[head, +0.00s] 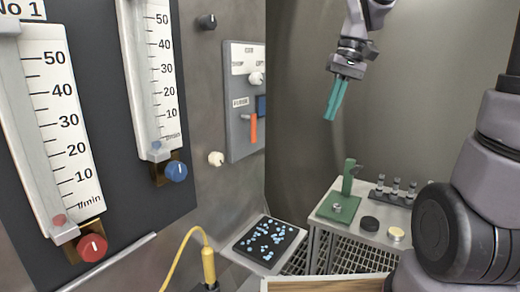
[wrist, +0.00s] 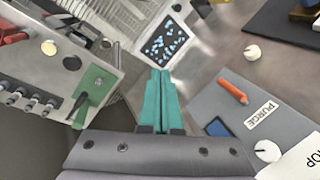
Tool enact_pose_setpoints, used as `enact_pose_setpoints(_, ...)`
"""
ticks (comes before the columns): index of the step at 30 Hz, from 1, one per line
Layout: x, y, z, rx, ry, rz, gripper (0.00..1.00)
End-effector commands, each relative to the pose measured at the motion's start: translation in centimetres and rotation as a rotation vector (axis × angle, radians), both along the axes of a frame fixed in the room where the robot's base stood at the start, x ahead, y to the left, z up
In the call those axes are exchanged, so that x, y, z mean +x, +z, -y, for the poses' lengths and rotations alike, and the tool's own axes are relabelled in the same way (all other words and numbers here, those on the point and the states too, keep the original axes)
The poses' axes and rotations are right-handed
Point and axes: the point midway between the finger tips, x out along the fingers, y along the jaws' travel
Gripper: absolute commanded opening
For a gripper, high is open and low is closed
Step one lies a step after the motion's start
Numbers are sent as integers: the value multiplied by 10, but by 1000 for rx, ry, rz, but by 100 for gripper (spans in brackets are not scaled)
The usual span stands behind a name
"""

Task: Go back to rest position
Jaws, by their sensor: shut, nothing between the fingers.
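My gripper (head: 335,98) is raised in the upper right of the head view, with its teal fingers pointing down and slightly left. The fingers are together and hold nothing. In the wrist view the gripper (wrist: 161,75) also shows shut, its two fingers side by side. It hangs in free air above the shelf and to the right of the wall panel, touching nothing.
A grey panel (head: 235,125) with an orange lever (head: 253,128) is on the wall. Two flow gauges (head: 60,130) stand at left. A black tray (head: 247,241) with blue pieces lies below. A grey bench (head: 370,237) bears a green stand (head: 345,193).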

Motion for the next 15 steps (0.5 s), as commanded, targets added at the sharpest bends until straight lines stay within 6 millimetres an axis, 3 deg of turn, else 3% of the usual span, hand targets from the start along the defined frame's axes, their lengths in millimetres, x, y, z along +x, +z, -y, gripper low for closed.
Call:
enact_pose_setpoints(9, -62, 35, 51, -26, -311, 363, 0)
enact_pose_setpoints(15, -85, 42, 69, 24, -438, 499, 0)
